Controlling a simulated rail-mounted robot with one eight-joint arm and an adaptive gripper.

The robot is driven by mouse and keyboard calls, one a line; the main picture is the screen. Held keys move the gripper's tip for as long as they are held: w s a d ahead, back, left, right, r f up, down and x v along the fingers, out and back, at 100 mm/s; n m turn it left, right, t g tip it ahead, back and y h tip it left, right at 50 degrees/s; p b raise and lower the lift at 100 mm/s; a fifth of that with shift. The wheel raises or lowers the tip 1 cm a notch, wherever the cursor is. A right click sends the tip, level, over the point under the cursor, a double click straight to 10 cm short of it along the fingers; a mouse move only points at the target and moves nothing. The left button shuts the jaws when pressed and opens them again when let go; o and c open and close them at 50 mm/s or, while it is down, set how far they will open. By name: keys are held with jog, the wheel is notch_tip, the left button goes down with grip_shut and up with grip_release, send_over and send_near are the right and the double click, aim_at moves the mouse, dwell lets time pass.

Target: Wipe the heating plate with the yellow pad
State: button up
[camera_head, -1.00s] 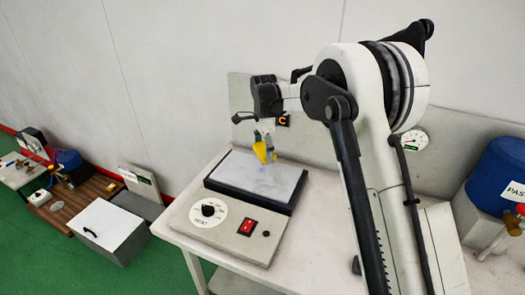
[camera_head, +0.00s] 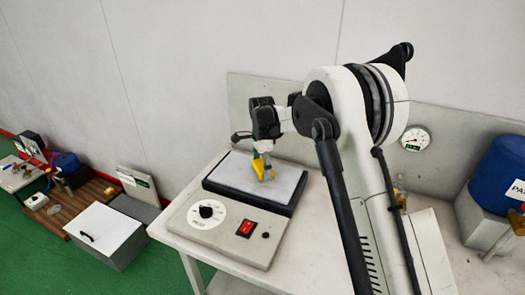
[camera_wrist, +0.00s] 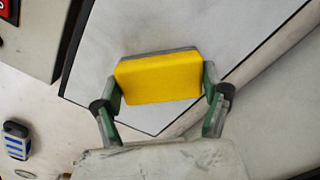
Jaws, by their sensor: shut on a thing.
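The yellow pad (camera_wrist: 158,78) is held between the two green-sided fingers of my gripper (camera_wrist: 163,88) in the wrist view. A grey layer shows along the pad's far edge. In the head view the pad (camera_head: 259,167) is at or just above the pale top of the heating plate (camera_head: 232,175), and my gripper (camera_head: 263,163) is above that plate, shut on the pad. I cannot tell for sure whether pad and plate touch. The plate has a dark rim, a dial and a red switch on its front. Its pale surface also shows in the wrist view (camera_wrist: 210,28).
A blue container (camera_head: 500,175) stands at the table's right, and a gauge (camera_head: 415,138) is on the back panel. A white box (camera_head: 105,235) and a wooden bench (camera_head: 93,187) are at the left. A small blue-grey device (camera_wrist: 16,138) lies on the table in the wrist view.

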jog(key=shift+w+d, duration=0.15)
jog(key=shift+w, duration=0.3)
jog(key=shift+c, duration=0.4)
jog(key=shift+w+d+p, duration=0.3)
jog(key=shift+w+p, duration=0.1)
jog(key=shift+w, duration=0.3)
jog(key=shift+w+d+p, duration=0.25)
jog(key=shift+w+p, duration=0.15)
jog(key=shift+w, duration=0.3)
jog(key=shift+r+p, duration=0.15)
jog(key=shift+p, duration=0.3)
jog(key=shift+s+a+f+b, duration=0.2)
jog(key=shift+s+b, duration=0.2)
jog(key=shift+s, duration=0.15)
jog(key=shift+s+a+f+b, duration=0.2)
jog(key=shift+s+b, duration=0.15)
jog(key=shift+s, duration=0.2)
jog(key=shift+s+a+r, duration=0.1)
jog(key=shift+s+a, duration=0.15)
jog(key=shift+s, duration=0.45)
jog(key=shift+r, duration=0.2)
jog(key=shift+r+p, duration=1.05)
jog(key=shift+r, duration=2.9)
